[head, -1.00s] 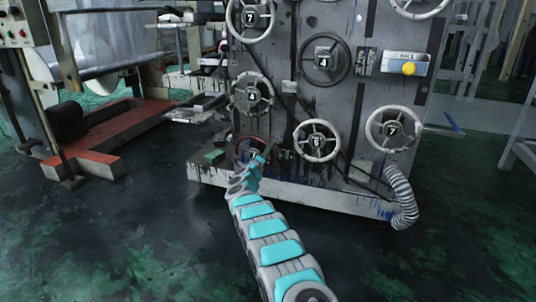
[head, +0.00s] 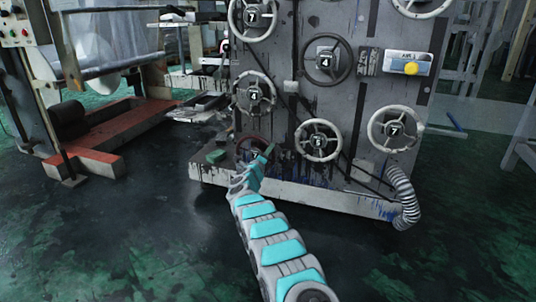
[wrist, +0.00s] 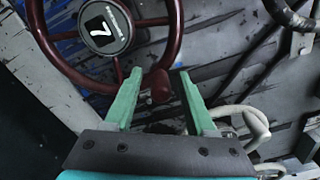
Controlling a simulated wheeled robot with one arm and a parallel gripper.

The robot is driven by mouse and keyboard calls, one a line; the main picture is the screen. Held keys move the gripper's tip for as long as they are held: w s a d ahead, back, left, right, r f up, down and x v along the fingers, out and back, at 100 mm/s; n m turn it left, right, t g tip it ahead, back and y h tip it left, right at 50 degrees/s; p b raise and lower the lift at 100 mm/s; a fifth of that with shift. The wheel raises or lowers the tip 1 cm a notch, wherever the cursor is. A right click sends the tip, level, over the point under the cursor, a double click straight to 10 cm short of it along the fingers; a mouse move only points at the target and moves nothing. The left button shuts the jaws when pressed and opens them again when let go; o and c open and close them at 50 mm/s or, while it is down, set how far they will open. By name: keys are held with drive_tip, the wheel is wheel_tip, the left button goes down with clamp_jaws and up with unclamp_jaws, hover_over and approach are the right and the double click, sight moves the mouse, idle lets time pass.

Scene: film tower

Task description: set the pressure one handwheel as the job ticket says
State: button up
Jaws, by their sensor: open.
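A dark red handwheel (head: 243,141) sits low on the grey machine panel, partly hidden by my gripper in the head view. In the wrist view the red wheel (wrist: 174,32) fills the upper left. The fingers are apart, with a gap on both sides of the knob. In the head view my gripper (head: 263,158) is in front of this wheel. I cannot read any job ticket.
Several pale handwheels with numbered hubs cover the panel, including one showing 5 (head: 318,140) just right and one showing 4 (head: 254,93) above. A ribbed hose (head: 404,197) hangs at the lower right. The floor in front is clear.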

drive_tip(key=shift+s, duration=0.15)
drive_tip(key=shift+v, duration=3.75)
drive_tip(key=shift+r, duration=0.1)
